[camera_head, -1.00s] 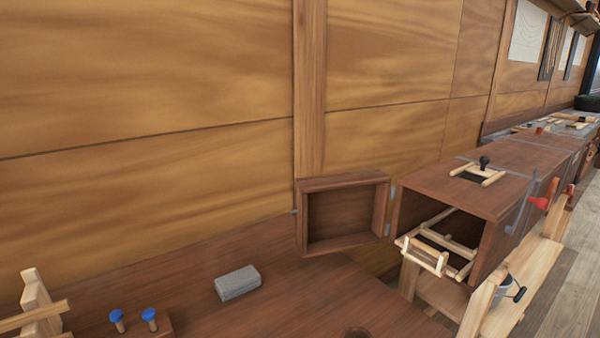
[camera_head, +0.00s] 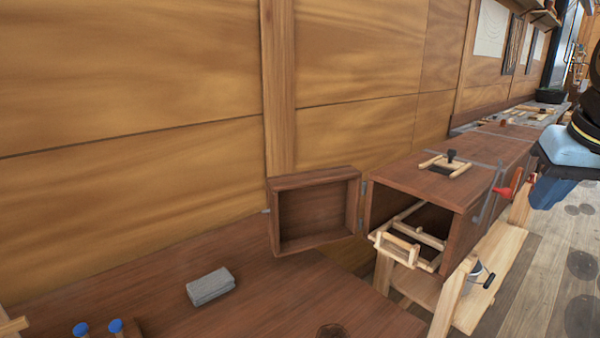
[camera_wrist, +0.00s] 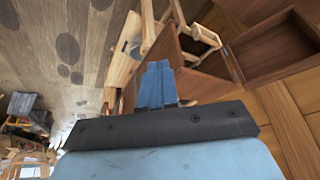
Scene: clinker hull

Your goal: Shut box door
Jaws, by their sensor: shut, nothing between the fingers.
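The box (camera_head: 462,185) is a long dark-wood case on the bench, its near end open. Its door (camera_head: 314,212), a shallow framed panel, stands swung wide open to the left, joined by a hinge at the box's left edge. In the wrist view the door (camera_wrist: 272,48) shows at upper right. A pale wooden frame (camera_head: 408,240) lies in the opening and juts out a little. My gripper (camera_wrist: 157,68) is shut and empty, its blue fingers together, and appears apart from the door. In the head view my arm is at the right edge, right of the box; the fingertips are unclear there.
A grey block (camera_head: 210,287) and blue-topped pegs (camera_head: 115,326) are on the bench to the left. A red clamp handle (camera_head: 509,188) sticks out from the box's right side. A grey can (camera_head: 478,275) is below. Floor is open at right.

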